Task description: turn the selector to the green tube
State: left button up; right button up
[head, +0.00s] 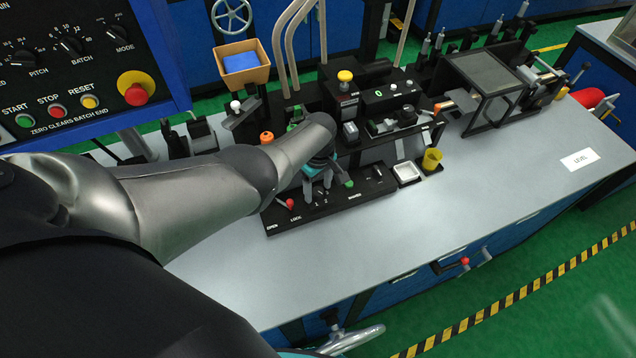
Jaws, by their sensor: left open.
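My left gripper (322,174) is open and points down over the black panel (277,223) at the bench's front left. The panel carries a red-tipped lever (289,203) by the labels OPEN and LOCK, and small numbers to its right. A green-tipped part (347,182) shows just right of the gripper; I cannot tell if it is the selector's handle. My left forearm and gripper hide much of the panel's back, and I cannot tell whether the jaws touch anything. Beige tubes (288,55) rise behind; no green tube can be made out clearly. My right gripper is not in view.
An orange knob (266,136) stands behind my left wrist. A yellow-topped black unit (345,78), a white tray (406,173) and a yellow cup (432,160) stand to the right. A control box (90,60) hangs at upper left.

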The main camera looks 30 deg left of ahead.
aim_at(318, 190)
pick_arm(q)
notch_tip(318, 190, up, 6)
jog(key=p, duration=0.3)
jog(key=shift+w+p, duration=0.1)
jog(key=shift+p, duration=0.3)
notch_tip(318, 190, up, 9)
jog(key=shift+r, duration=0.15)
dwell(0.5)
